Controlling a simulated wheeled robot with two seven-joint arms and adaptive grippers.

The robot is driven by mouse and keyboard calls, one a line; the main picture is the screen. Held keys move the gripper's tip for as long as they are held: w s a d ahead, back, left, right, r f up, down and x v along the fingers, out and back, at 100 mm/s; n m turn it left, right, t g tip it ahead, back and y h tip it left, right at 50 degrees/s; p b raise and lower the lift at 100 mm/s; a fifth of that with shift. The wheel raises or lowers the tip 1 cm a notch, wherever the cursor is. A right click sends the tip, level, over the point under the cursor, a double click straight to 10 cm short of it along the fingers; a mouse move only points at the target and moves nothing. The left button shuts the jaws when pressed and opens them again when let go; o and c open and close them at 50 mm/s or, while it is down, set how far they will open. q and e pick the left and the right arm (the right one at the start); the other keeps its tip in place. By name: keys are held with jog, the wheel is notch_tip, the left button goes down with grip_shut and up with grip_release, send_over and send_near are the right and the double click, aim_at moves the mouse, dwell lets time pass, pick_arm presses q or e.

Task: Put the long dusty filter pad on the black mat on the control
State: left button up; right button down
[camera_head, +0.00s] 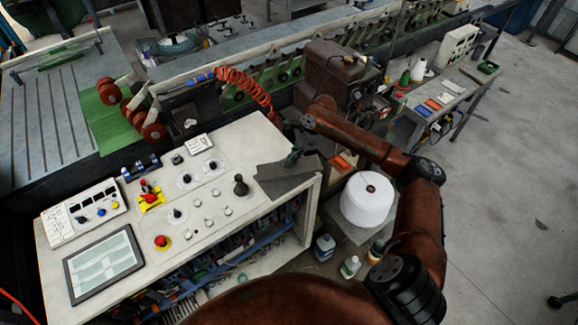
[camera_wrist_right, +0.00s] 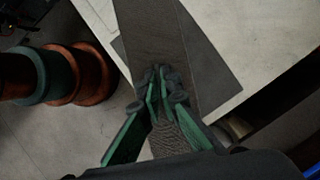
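The filter pad (camera_wrist_right: 148,35) is a long, grey-brown, textured strip. In the right wrist view it runs lengthwise between the fingers of my right gripper (camera_wrist_right: 164,80), which are closed on it. The black mat (camera_wrist_right: 215,75) shows as a dark sheet under and beside the pad, on the pale console top. In the head view the right gripper (camera_head: 292,157) is over the mat (camera_head: 284,188), at the right end of the control console (camera_head: 225,150). Pad and mat look alike there, and I cannot tell whether they touch. My left gripper is not in view.
The console carries a black joystick (camera_head: 240,185), a red emergency button (camera_head: 162,241) and a tablet-like screen (camera_head: 103,262). A white spool (camera_head: 368,199) stands right of the console, with bottles (camera_head: 350,266) below it. A machine with a red coiled hose (camera_head: 245,82) lies behind.

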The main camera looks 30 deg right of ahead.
jog(key=w+f, duration=0.1)
jog(key=f, duration=0.1)
jog(key=w+d+f, duration=0.1)
jog(key=w, duration=0.1)
jog(key=shift+d+f, duration=0.1)
jog(key=shift+f, duration=1.85)
jog(key=shift+s+p, duration=0.1)
jog(key=shift+p, duration=0.25)
jog(key=c, duration=2.2)
grip_release()
jog(key=shift+o, duration=0.2)
jog(key=b+v, duration=0.1)
jog(key=v, duration=1.1)
jog(key=shift+r, duration=0.1)
